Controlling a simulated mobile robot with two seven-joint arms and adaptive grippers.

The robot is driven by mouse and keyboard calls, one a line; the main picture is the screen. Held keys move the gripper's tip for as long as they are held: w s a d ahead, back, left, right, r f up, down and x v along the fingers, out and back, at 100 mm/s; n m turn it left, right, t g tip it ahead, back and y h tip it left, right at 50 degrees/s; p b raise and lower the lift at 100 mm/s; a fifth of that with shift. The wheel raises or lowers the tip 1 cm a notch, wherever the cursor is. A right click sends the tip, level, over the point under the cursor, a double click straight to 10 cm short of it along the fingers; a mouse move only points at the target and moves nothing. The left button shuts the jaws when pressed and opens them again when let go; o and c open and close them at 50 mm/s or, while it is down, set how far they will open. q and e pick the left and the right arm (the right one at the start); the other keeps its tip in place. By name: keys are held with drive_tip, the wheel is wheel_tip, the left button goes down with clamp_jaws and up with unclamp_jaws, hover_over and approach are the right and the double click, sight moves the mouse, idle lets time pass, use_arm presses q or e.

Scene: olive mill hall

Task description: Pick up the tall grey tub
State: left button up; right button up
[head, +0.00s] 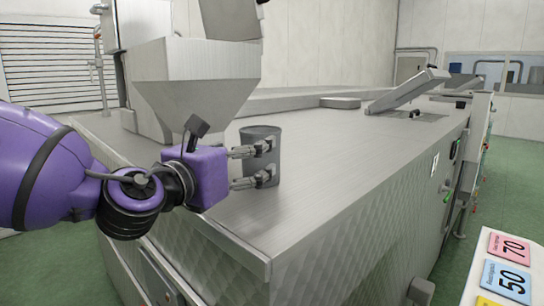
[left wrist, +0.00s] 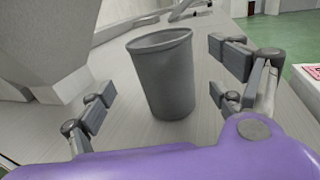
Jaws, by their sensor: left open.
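The tall grey tub (head: 262,138) stands upright on the steel machine top, just right of the hopper in the head view. In the left wrist view the tub (left wrist: 163,75) shows its open rim and tapers downward. My left gripper (head: 264,163) is open, with its fingers overlapping the tub's near side in the head view. In the left wrist view the fingers (left wrist: 160,85) are spread to either side of the tub's outline, with a visible gap on each side. How deep the tub sits between them is hard to tell. My right gripper is not in view.
The steel hopper (head: 195,85) stands close to the tub on the left. The machine top (head: 340,165) is bare to the right, up to its edge. A tilted metal flap (head: 405,92) and a low flat block (head: 340,102) are farther back. Coloured number cards (head: 508,265) show at lower right.

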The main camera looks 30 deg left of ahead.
use_arm(q)
drive_tip(key=shift+w+d+b, duration=0.1)
drive_tip(key=shift+w+b, duration=0.8)
drive_tip(key=shift+w, duration=0.3)
drive_tip(key=w, duration=0.1)
drive_tip(key=w+b, duration=0.1)
drive_tip(key=w, duration=0.2)
drive_tip(key=shift+d+f, duration=0.1)
drive_tip(key=shift+d, duration=0.15)
drive_tip(key=shift+w+b, duration=0.25)
drive_tip(key=shift+b, duration=0.05)
drive_tip(key=shift+r, duration=0.35)
drive_tip(key=c, duration=1.7)
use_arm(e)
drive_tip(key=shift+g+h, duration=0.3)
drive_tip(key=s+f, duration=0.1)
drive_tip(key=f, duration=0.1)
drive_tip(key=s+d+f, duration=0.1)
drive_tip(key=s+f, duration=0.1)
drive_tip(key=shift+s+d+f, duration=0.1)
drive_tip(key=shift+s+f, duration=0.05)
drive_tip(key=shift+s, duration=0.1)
